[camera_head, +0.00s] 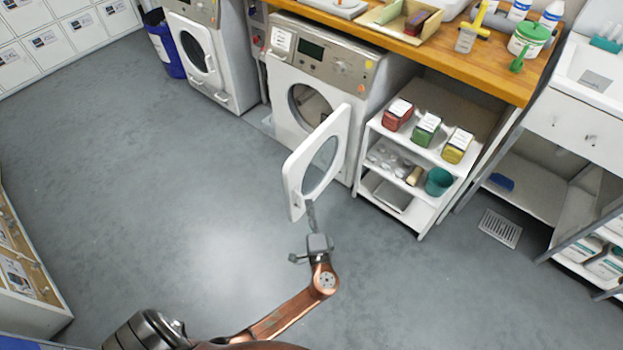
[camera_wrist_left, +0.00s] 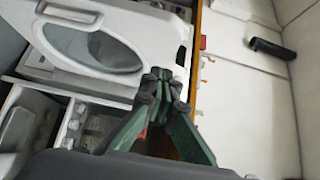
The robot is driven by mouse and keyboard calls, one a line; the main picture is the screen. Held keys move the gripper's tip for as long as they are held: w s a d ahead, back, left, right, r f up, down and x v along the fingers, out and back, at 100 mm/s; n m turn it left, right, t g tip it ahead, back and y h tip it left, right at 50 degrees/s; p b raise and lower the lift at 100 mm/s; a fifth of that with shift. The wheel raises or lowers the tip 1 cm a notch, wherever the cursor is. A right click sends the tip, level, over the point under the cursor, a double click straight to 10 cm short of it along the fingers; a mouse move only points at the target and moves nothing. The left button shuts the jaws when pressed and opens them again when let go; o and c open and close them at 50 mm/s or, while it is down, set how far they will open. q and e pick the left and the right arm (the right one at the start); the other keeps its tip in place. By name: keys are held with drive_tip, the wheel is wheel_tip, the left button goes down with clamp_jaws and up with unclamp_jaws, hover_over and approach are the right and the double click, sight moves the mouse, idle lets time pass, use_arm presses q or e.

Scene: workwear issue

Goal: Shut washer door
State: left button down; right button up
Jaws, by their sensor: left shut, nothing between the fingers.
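The washer (camera_head: 318,75) stands in the upper middle of the head view. Its white door (camera_head: 317,160), with a round glass pane, is swung wide open towards me, and the round opening (camera_head: 310,104) shows behind it. My left gripper (camera_head: 310,204) is shut and empty, with its fingertips at the lower outer edge of the door. In the left wrist view the door (camera_wrist_left: 105,50) fills the upper left, and the gripper's closed tips (camera_wrist_left: 160,78) overlap its edge. I cannot tell whether they touch it. My right gripper is not in view.
A white shelf (camera_head: 408,160) with tins and a green cup stands right of the washer, under a wooden worktop (camera_head: 470,66). A second machine (camera_head: 205,55) and a blue bin (camera_head: 163,45) stand to the left. The grey floor (camera_head: 150,170) is clear.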

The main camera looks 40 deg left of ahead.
sight(294, 170)
use_arm(q)
drive_tip(key=b+x, duration=0.1)
drive_tip(key=x, duration=0.3)
drive_tip(key=s+a+b+x, duration=0.1)
drive_tip(key=x, duration=0.3)
drive_tip(key=b+x, duration=0.1)
drive_tip(key=x, duration=0.3)
drive_tip(key=shift+s+a+f, duration=0.15)
drive_tip(key=shift+s+a, duration=0.1)
drive_tip(key=shift+s, duration=0.1)
drive_tip(key=shift+a, duration=0.35)
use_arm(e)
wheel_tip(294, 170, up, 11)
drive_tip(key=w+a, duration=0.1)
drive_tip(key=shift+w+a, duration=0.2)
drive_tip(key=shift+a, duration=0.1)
use_arm(q)
drive_tip(key=shift+a, duration=0.15)
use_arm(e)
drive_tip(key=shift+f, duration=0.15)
